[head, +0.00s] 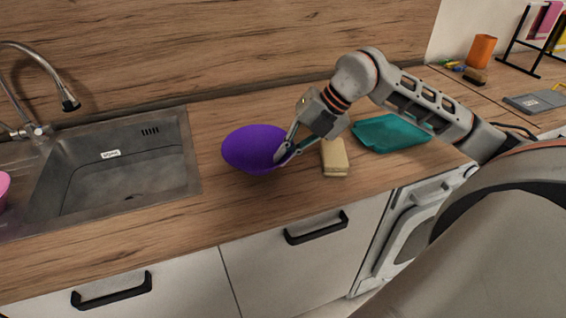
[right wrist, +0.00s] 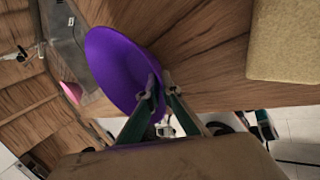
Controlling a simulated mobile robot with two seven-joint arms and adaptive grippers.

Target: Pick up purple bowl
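The purple bowl (head: 247,147) is over the wooden worktop, just right of the sink, with its open side up. I cannot tell whether its base touches the worktop. My right gripper (head: 282,154) reaches in from the right with its fingers on the bowl's right rim, one inside the bowl and one outside. In the right wrist view, the bowl (right wrist: 112,65) fills the upper left, and the gripper's fingertips (right wrist: 160,82) are close together with the rim between them. The gripper is shut on the rim. My left gripper is not in view.
A tan sponge-like block (head: 334,157) lies right of the bowl, close to my gripper. A teal tray (head: 388,133) lies beyond it under my arm. The sink (head: 190,172) with its tap (head: 62,92) is at left. A pink object (head: 3,188) shows at the left edge.

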